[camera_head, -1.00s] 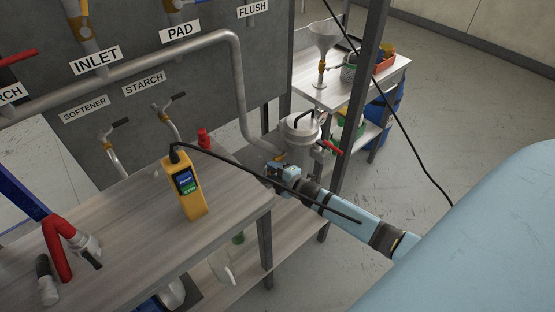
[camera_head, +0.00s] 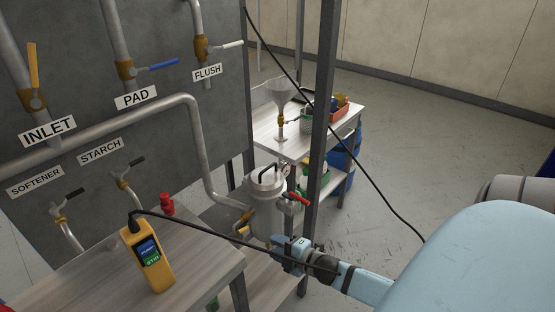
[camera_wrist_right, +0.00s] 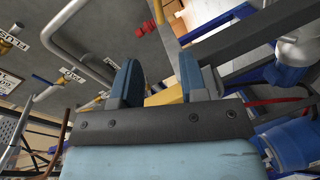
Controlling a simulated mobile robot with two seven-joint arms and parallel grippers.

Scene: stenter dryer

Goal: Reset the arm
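My right gripper (camera_head: 277,241) reaches in from the lower right. It is in front of and below the metal pot (camera_head: 266,183) with the red-handled valve (camera_head: 295,199), and appears apart from it. In the right wrist view the two blue fingers of my right gripper (camera_wrist_right: 160,82) stand apart, with nothing clearly held between them. A yellow surface shows behind them. My left gripper is not in view.
The dark upright post (camera_head: 321,120) stands close by. Open floor lies right.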

